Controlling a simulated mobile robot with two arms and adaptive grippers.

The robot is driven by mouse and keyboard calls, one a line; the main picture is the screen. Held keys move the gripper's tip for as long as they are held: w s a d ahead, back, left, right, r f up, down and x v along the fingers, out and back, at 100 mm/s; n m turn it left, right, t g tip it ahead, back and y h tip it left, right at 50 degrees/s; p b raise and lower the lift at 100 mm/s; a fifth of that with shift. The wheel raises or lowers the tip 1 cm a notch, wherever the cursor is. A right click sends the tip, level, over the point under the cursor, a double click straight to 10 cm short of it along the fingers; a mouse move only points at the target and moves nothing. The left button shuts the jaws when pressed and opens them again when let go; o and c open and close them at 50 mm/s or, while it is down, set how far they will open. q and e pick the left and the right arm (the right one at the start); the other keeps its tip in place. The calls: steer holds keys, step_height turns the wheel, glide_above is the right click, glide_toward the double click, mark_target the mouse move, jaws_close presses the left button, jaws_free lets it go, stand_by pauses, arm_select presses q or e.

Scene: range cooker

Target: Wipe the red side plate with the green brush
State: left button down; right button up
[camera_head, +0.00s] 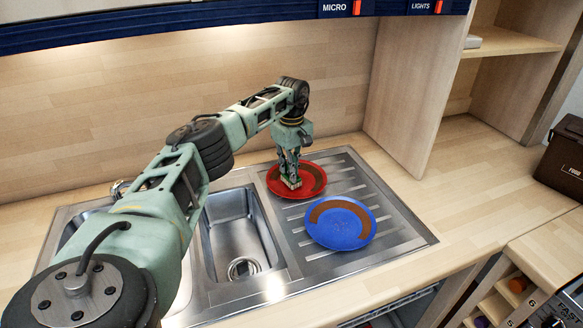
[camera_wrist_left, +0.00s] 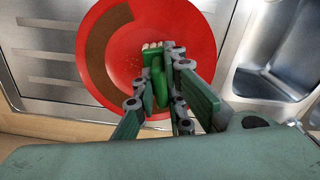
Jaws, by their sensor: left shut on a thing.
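The red side plate (camera_head: 314,178) lies on the ribbed drainboard beside the small sink basin. A brown band of dirt covers part of its rim; the plate and band also show in the left wrist view (camera_wrist_left: 204,63). My left gripper (camera_head: 289,174) is over the plate, pointing down, shut on the green brush (camera_wrist_left: 159,82). The brush's pale bristles (camera_wrist_left: 152,46) are at the plate's surface, near its middle; I cannot tell whether they touch. The gripper's fingers hide part of the brush. My right gripper is not in view.
A blue plate (camera_head: 341,226) with a brown band lies on the drainboard in front of the red one. Sink basins (camera_head: 233,220) are to the left. A wooden partition (camera_head: 412,90) rises behind right. A dark box (camera_head: 562,158) stands on the right counter.

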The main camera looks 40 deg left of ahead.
arm_select(q)
steer(key=shift+f, duration=0.45)
